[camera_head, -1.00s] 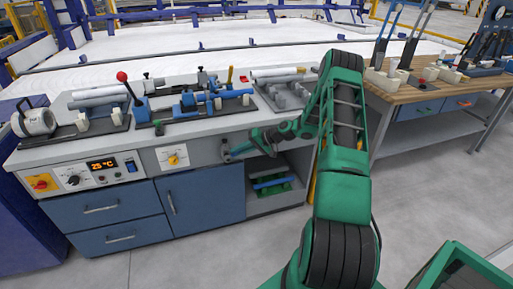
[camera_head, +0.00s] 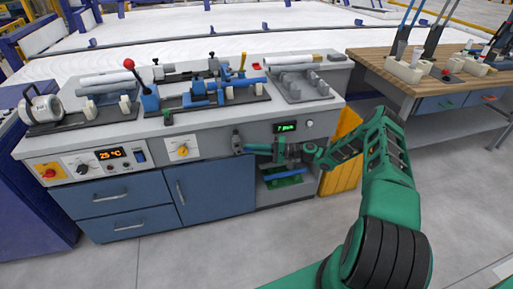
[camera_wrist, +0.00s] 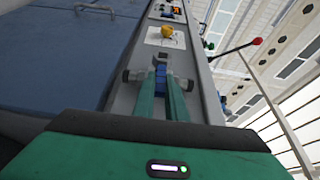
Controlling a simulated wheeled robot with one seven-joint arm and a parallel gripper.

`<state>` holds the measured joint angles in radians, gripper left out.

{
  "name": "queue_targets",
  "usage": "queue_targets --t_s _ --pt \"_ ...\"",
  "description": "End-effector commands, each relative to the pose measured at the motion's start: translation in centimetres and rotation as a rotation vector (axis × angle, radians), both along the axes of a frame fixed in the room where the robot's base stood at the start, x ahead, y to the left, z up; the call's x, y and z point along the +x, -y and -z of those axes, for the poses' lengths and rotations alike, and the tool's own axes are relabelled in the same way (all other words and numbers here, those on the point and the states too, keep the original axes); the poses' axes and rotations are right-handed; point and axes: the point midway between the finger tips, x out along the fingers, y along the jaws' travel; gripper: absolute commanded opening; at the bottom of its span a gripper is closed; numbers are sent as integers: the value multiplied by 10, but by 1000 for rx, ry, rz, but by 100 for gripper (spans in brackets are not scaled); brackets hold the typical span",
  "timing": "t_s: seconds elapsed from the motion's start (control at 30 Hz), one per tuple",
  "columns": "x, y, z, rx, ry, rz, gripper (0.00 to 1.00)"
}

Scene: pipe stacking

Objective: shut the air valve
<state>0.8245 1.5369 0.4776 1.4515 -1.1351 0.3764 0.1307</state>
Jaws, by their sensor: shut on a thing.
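The air valve (camera_head: 237,139) is a small grey fitting on the front panel of the workbench, left of a green-lit pressure display (camera_head: 286,127). Its grey body (camera_wrist: 190,84) also shows in the wrist view, on either side of my fingertips. My gripper (camera_head: 250,148) is at the valve, its arm reaching in from the right. In the wrist view my gripper (camera_wrist: 161,82) has its two green fingers shut on the valve's blue handle (camera_wrist: 161,70). The fingers hide part of the handle, so I cannot tell its exact angle.
A yellow knob (camera_head: 183,150) on a white plate sits left of the valve. Blue cabinet doors (camera_head: 212,188) and an open shelf (camera_head: 285,182) lie below. A red-balled lever (camera_head: 129,63) stands on the bench top. A wooden table (camera_head: 430,75) is at right.

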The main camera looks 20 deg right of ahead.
Motion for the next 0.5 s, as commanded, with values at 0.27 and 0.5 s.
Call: queue_targets --t_s 0.27,0.5 --pt "4 -9 3 26 2 -3 0" --pt "4 -9 4 28 1 -3 0"
